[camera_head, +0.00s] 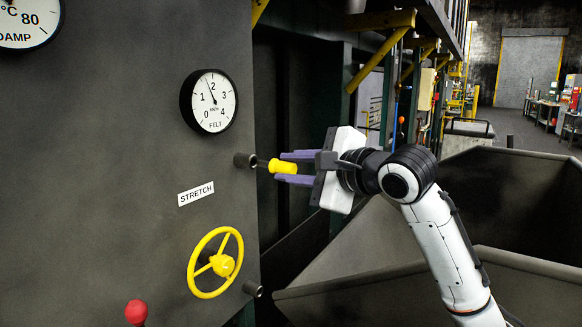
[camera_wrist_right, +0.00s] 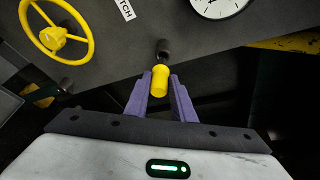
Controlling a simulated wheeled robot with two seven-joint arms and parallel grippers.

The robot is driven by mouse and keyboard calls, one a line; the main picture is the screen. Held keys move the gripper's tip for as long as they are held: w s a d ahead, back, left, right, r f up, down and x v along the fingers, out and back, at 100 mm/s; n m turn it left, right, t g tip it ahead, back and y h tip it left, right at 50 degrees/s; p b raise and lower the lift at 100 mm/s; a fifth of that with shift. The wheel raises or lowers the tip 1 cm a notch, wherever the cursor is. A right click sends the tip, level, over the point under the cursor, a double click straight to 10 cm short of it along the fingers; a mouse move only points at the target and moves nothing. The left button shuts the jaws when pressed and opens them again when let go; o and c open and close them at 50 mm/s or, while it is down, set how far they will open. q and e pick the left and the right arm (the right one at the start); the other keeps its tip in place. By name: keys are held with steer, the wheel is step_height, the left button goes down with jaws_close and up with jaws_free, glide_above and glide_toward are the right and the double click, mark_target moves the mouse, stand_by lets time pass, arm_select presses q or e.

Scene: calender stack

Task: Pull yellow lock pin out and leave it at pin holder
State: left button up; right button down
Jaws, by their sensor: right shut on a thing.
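The yellow lock pin (camera_head: 283,166) sticks out from a dark round socket (camera_head: 245,160) at the right edge of the grey panel. A thin shaft shows between its yellow handle and the socket. My right gripper (camera_head: 284,167) comes from the right with its purple fingers shut on the yellow handle. In the right wrist view the yellow lock pin (camera_wrist_right: 159,79) sits between the purple fingertips, in front of the socket (camera_wrist_right: 163,48). How deep the shaft sits in the socket is hidden. My left gripper is out of view. I cannot identify the pin holder for certain.
The grey panel (camera_head: 120,120) carries a FELT gauge (camera_head: 209,101), a STRETCH label (camera_head: 196,194) and a yellow handwheel (camera_head: 215,263). A second dark stub (camera_head: 252,289) juts out low on its right edge. A red knob (camera_head: 136,312) stands at the bottom.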

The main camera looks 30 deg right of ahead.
mark_target(275, 164)
steer(key=shift+w+a+p, duration=0.3)
steer(key=shift+w+p, duration=0.2)
steer(key=shift+w, duration=0.25)
steer(key=shift+w+a+p, duration=0.3)
steer(key=shift+w+p, duration=0.25)
steer(key=shift+w, duration=0.15)
steer(key=shift+w+a+p, duration=0.3)
steer(key=shift+w+p, duration=0.2)
steer(key=shift+w, duration=0.25)
steer(key=c, duration=1.1)
jaws_free()
steer(key=shift+s+d, duration=0.45)
steer(key=shift+s, duration=0.65)
steer(key=shift+s+d, duration=0.45)
steer(key=shift+s, duration=0.6)
steer(key=shift+s+d, duration=0.45)
steer(key=shift+s, duration=0.65)
